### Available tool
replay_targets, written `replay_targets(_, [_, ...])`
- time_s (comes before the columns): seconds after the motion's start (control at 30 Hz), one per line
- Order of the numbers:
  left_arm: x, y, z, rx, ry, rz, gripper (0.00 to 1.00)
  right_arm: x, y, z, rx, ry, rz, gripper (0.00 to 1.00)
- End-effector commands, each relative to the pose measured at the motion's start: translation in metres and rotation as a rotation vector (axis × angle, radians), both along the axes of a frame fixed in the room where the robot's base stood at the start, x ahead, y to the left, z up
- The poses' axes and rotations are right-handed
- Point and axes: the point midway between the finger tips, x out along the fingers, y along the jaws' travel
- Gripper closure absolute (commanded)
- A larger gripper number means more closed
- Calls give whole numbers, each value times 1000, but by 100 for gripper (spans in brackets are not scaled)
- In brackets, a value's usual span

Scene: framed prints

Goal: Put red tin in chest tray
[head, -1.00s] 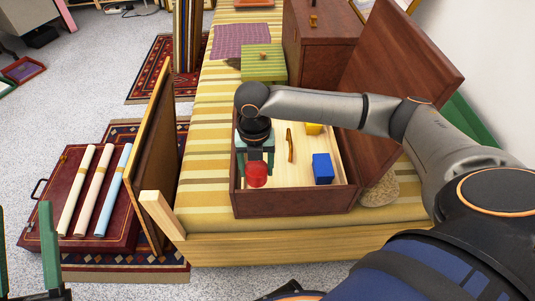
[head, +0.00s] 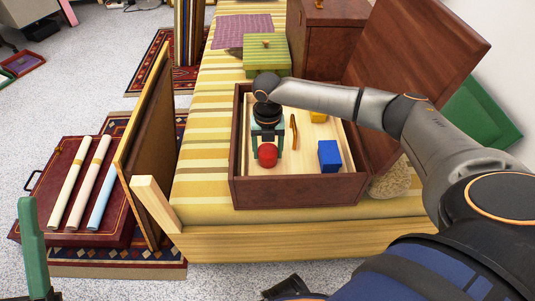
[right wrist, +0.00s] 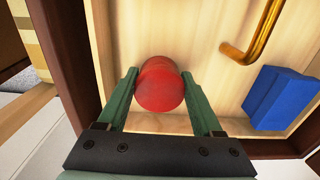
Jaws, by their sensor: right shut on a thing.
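The red tin (head: 267,155) is a small round red can, also in the right wrist view (right wrist: 158,84). My right gripper (head: 267,145) points down into the open chest and is shut on the tin, with a green finger on each side. The dark brown chest (head: 300,191) has its lid (head: 425,60) raised at the right. Its pale wooden tray (head: 302,168) lies under the tin, left of centre; I cannot tell whether the tin touches the tray floor. My left gripper (head: 32,245) is at the lower left edge, partly cut off, its fingers apart and empty.
In the tray are a blue block (head: 329,156), a brass handle-like piece (head: 293,131) and a yellow block (head: 318,116). A green striped box (head: 266,58) stands behind the chest. A framed panel (head: 148,150) stands at the left, near rolled prints (head: 84,183).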

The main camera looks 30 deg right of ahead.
Motion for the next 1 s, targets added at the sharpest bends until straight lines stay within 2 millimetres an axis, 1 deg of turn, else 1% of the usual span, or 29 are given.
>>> replay_targets(0.03, [0, -1, -3, -1, 5, -5, 50, 1, 0, -2, 2, -3, 0, 97])
replay_targets(0.2, [1, -2, -2, 5, 6, -8, 50, 1, 1, 0, 2, -3, -1, 97])
replay_targets(0.33, [0, -2, -1, 8, 5, -9, 50, 1, 1, -3, 2, -2, 0, 97])
replay_targets(0.37, [0, -2, -1, 9, 5, -9, 50, 0, 1, -3, 1, -2, 0, 32])
replay_targets(0.6, [0, -2, -1, 9, 0, -9, 50, 0, 1, -3, 1, -2, 0, 5])
replay_targets(0.63, [0, -2, -1, 10, 0, -9, 50, 0, 1, -3, 1, -2, 0, 3])
replay_targets(0.87, [-1, -2, -1, 9, -1, -7, 50, 1, 0, -2, 1, -3, -1, 3])
replay_targets(0.93, [0, -1, -1, 9, -1, -7, 50, 1, 0, 1, 0, -4, -1, 3])
replay_targets(1.0, [0, -2, 5, 11, -2, -7, 50, 1, 0, 10, 1, -3, -1, 3])
